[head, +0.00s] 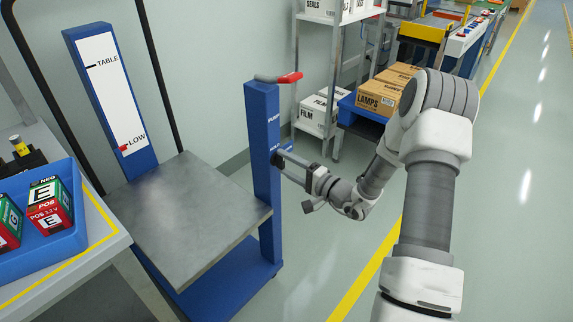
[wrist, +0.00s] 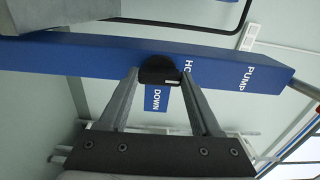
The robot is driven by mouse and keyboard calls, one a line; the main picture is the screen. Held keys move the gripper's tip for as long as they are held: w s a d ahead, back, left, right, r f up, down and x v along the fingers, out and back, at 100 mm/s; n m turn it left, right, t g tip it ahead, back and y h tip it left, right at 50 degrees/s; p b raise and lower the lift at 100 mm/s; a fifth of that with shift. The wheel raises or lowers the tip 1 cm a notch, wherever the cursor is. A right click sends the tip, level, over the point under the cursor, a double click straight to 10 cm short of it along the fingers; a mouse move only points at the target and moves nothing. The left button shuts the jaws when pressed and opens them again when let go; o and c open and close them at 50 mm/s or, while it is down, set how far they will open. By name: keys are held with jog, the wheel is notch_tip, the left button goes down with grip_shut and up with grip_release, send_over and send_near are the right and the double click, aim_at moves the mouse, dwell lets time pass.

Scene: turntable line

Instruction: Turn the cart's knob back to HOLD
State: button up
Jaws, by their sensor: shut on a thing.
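The cart's blue post (head: 263,130) stands upright at the cart's right side, with a black knob (wrist: 158,70) on its face. My gripper (wrist: 160,76) has its two fingers on either side of the knob and is shut on it. In the head view, my gripper (head: 279,160) reaches the post from the right. PUMP and DOWN labels show in the wrist view; the HOLD label (wrist: 188,66) is partly hidden by the knob. A small white mark (wrist: 172,81) sits on the knob's edge; I cannot tell exactly which label it points to.
The cart's grey platform (head: 180,215) is empty. Its height scale (head: 105,75) has a red marker at LOW. A red-handled lever (head: 288,78) tops the post. A table with a blue bin (head: 45,250) of batteries stands left. Boxes and a shelf stand behind; floor is clear right.

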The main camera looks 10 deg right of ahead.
jog(key=o, duration=1.4)
jog(key=p+v, duration=0.3)
jog(key=v, duration=1.4)
jog(key=shift+s+d+p, duration=0.15)
jog(key=shift+s+p, duration=0.05)
jog(key=shift+p, duration=0.2)
jog(key=shift+r, duration=0.1)
